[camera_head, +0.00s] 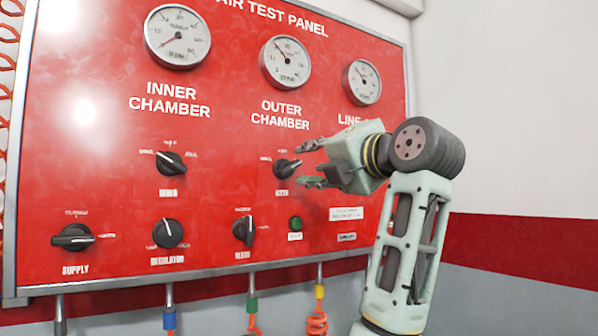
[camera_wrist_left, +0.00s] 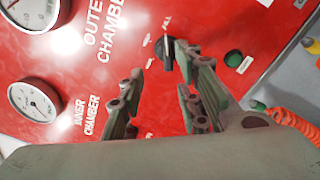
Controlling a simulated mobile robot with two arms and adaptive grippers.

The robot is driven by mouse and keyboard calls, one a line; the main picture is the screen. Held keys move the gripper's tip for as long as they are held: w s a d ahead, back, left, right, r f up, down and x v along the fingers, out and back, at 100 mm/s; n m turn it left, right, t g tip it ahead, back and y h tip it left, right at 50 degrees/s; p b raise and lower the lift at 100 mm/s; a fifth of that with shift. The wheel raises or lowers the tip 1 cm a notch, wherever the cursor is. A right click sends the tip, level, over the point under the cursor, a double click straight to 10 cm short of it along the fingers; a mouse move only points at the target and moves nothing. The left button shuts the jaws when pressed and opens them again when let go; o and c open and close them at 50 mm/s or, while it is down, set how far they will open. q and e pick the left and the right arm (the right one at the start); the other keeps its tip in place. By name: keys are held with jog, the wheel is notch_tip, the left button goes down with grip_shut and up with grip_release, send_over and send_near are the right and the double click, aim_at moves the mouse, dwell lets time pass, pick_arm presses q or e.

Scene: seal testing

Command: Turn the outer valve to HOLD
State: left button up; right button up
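The outer valve is a black knob (camera_head: 287,168) below the OUTER CHAMBER gauge on the red panel. Its white pointer is turned to the right in the head view. In the wrist view the knob (camera_wrist_left: 167,55) shows just beyond my fingers, its pointer towards a label that seems to read FILL (camera_wrist_left: 166,22). The other position labels are too small to read surely. My left gripper (camera_head: 308,165) is open and empty, its fingers spread above and below the knob's right side. It also shows in the left wrist view (camera_wrist_left: 160,100). My right gripper is not in view.
The inner chamber knob (camera_head: 171,163) is to the left. The supply (camera_head: 73,237), regulator (camera_head: 167,233) and bleed (camera_head: 243,230) knobs are in the lower row. A green button (camera_head: 295,223) sits just below the outer valve. Coiled orange hoses (camera_head: 316,322) hang below the panel.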

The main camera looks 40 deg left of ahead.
aim_at(291, 168)
pick_arm(q)
jog(key=p+x, duration=0.1)
jog(key=x, duration=0.1)
jog(key=p+x, duration=0.1)
jog(key=x, duration=0.2)
jog(key=f+p+x, duration=0.1)
jog(key=x, duration=0.1)
jog(key=shift+w+a, duration=0.2)
jog(key=shift+w, duration=0.25)
jog(key=shift+d, duration=0.15)
jog(key=shift+c, duration=0.5)
jog(key=c, duration=0.6)
grip_shut()
